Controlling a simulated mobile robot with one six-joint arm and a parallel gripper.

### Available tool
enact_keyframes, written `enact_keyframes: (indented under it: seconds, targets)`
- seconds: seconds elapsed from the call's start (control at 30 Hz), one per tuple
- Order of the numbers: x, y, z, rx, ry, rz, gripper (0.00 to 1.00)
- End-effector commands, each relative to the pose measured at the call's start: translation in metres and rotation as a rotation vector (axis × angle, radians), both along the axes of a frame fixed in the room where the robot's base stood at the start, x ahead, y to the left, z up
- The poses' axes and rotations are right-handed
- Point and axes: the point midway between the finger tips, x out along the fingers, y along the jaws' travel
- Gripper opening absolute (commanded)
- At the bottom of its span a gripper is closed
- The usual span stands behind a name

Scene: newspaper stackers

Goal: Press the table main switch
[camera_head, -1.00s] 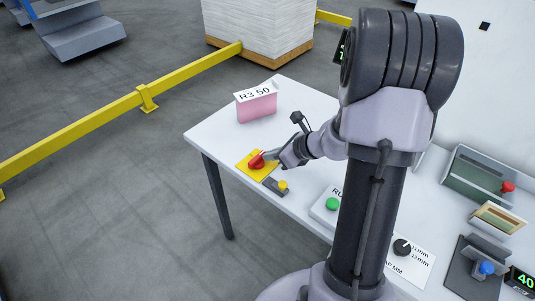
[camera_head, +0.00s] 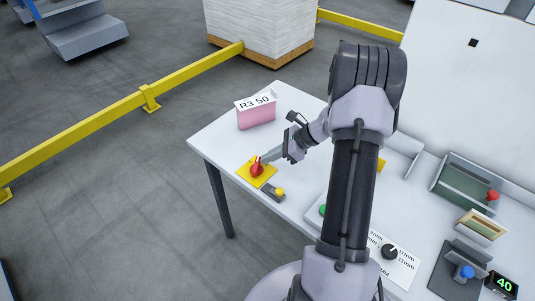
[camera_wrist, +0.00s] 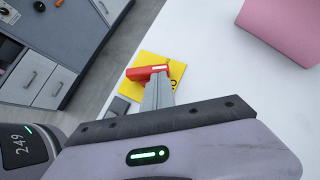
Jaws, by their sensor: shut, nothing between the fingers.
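A red switch handle (camera_head: 257,170) sits on a yellow square plate (camera_head: 265,180) at the near left corner of the white table. The red handle also shows in the wrist view (camera_wrist: 140,73), partly covered by my fingers. My gripper (camera_head: 264,160) is shut, with nothing between the fingers. Its narrow fingertips (camera_wrist: 159,78) are right at the handle. I cannot tell if they touch it.
A small grey box with a yellow button (camera_head: 279,191) is beside the plate. A pink block with an R3 50 card (camera_head: 256,110) stands behind. A green button (camera_head: 323,209) and a black knob (camera_head: 389,251) lie to the right. A yellow rail (camera_head: 100,122) runs across the floor.

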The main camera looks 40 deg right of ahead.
Motion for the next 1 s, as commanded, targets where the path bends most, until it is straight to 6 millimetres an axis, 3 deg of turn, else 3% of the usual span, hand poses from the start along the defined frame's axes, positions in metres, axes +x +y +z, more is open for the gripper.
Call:
enact_keyframes:
  seconds: [0.63, 1.0]
  targets:
    - [0.027, 0.001, -0.001, -0.002, 0.0, 0.607, 0.0]
    - [0.037, 0.006, 0.0, 0.0, 0.0, 0.606, 0.0]
